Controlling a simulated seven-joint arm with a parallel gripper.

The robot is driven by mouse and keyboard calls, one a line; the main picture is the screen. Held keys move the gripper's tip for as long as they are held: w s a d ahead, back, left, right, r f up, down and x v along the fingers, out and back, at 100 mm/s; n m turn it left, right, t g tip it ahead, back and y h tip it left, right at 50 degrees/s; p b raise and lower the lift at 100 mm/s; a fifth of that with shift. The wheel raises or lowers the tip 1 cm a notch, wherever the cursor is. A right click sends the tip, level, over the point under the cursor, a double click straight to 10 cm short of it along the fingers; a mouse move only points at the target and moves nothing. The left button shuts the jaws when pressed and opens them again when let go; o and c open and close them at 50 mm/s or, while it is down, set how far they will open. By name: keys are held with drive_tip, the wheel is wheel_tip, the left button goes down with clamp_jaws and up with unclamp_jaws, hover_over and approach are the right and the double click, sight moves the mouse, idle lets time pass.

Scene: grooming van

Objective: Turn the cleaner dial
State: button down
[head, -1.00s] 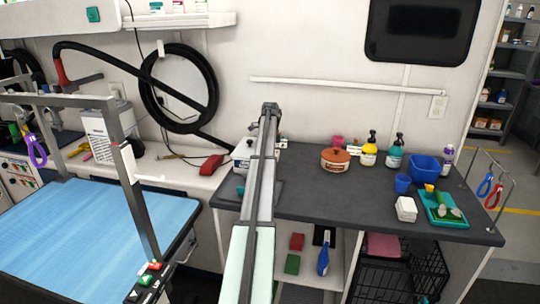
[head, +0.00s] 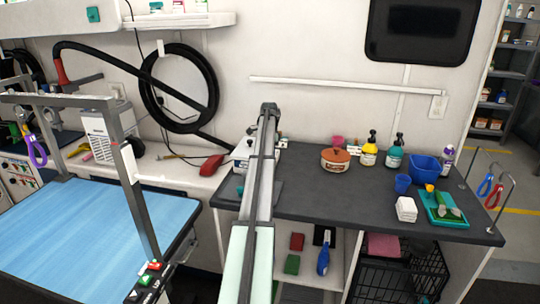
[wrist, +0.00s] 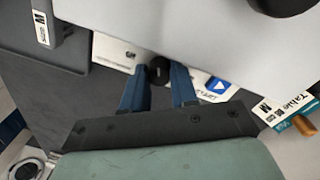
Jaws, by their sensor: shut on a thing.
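The cleaner is a white box (head: 241,154), partly hidden behind my arm at the left end of the dark counter in the head view. In the wrist view its pale body (wrist: 190,25) fills the top. The small round black dial (wrist: 159,68) is on the cleaner's front, beside a blue mark with a white triangle (wrist: 218,85). My gripper (wrist: 160,73) has its two blue fingers on either side of the dial, shut on it. My gripper's fingers are hidden behind my arm in the head view.
An orange-lidded pot (head: 335,159), pump bottles (head: 369,150) and a blue bin (head: 425,169) stand on the counter (head: 310,200) to the right. A red tool (head: 213,165) lies to the left. In the wrist view, a labelled card (wrist: 290,106) is right of the fingers.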

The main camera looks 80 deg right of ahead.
drive_tip(key=n, duration=0.6)
drive_tip(key=shift+n, duration=0.3)
drive_tip(key=n, duration=0.6)
drive_tip(key=shift+h, duration=0.3)
drive_tip(key=shift+n, duration=0.4)
drive_tip(key=c, duration=0.9)
unclamp_jaws()
drive_tip(key=shift+a, duration=0.1)
drive_tip(key=shift+w, duration=0.1)
drive_tip(key=shift+r, duration=0.15)
